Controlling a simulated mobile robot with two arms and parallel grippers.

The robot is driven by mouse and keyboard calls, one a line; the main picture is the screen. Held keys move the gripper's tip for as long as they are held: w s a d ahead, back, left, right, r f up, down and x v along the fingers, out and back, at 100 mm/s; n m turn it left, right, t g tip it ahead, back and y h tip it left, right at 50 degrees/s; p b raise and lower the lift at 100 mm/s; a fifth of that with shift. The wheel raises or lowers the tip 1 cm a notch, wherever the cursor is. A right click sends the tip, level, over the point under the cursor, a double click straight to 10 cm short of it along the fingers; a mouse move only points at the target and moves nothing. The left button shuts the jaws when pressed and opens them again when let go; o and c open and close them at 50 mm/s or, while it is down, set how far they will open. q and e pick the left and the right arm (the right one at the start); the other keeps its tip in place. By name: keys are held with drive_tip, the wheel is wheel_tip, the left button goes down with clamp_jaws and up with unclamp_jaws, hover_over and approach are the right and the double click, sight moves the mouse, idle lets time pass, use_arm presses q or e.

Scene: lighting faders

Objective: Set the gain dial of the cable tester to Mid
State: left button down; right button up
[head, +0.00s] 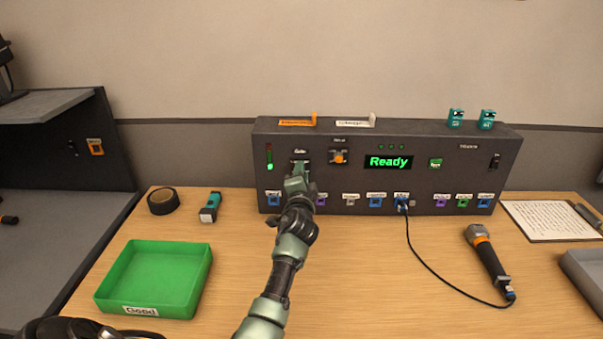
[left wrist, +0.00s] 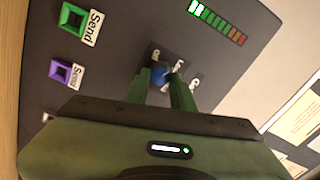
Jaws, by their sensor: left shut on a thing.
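The cable tester (head: 440,170) is a dark box at the back of the table, with a green "Ready" display. My left gripper (head: 298,172) is at its front panel, below the "Gain" label (head: 300,153), and hides the dial in the head view. In the left wrist view the gain dial (left wrist: 159,75) is a small blue knob between the two green fingertips of my left gripper (left wrist: 165,80), which is shut on it. Small white tags (left wrist: 179,65) stand around the knob; their letters and the pointer are too small to read.
Beside the dial are a level meter (head: 269,158), partly lit green, and an orange knob (head: 339,157). A row of coloured ports runs below. A cable links a blue port to a microphone (head: 485,255). A green tray (head: 155,280) stands front left. The table's middle is clear.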

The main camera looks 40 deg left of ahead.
use_arm(q)
drive_tip(key=m+p, duration=0.3)
drive_tip(key=m, duration=0.4)
drive_tip(key=m+p, duration=0.3)
drive_tip(key=m, duration=0.4)
drive_tip(key=m+p, duration=0.3)
drive_tip(key=m, duration=0.4)
drive_tip(key=shift+a+r, duration=0.3)
drive_tip(key=shift+a, duration=0.1)
drive_tip(key=shift+m, duration=0.4)
drive_tip(key=c, duration=1.4)
unclamp_jaws()
drive_tip(key=shift+o, duration=1.1)
drive_tip(key=shift+f, duration=0.15)
drive_tip(key=v, duration=0.8)
drive_tip(key=shift+f, duration=0.25)
